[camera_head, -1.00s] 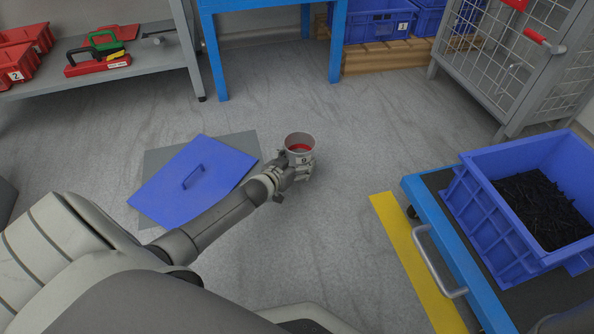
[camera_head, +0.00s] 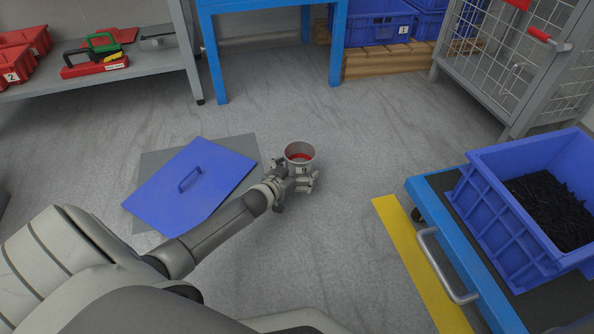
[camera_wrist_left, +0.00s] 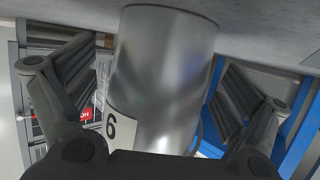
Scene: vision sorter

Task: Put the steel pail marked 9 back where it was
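The steel pail marked 9 (camera_head: 301,160) is upright over the bare floor, with red inside it. I cannot tell whether the pail's base touches the floor. My right gripper is not in view.
A blue lid (camera_head: 215,164) lies on a grey mat (camera_head: 150,162) left of the pail. A blue trolley (camera_head: 420,190) with a blue crate (camera_head: 490,215) stands at right, beside a yellow floor strip (camera_head: 410,250). A shelf (camera_head: 150,62), blue table (camera_head: 215,60) and mesh cage (camera_head: 500,65) stand behind.

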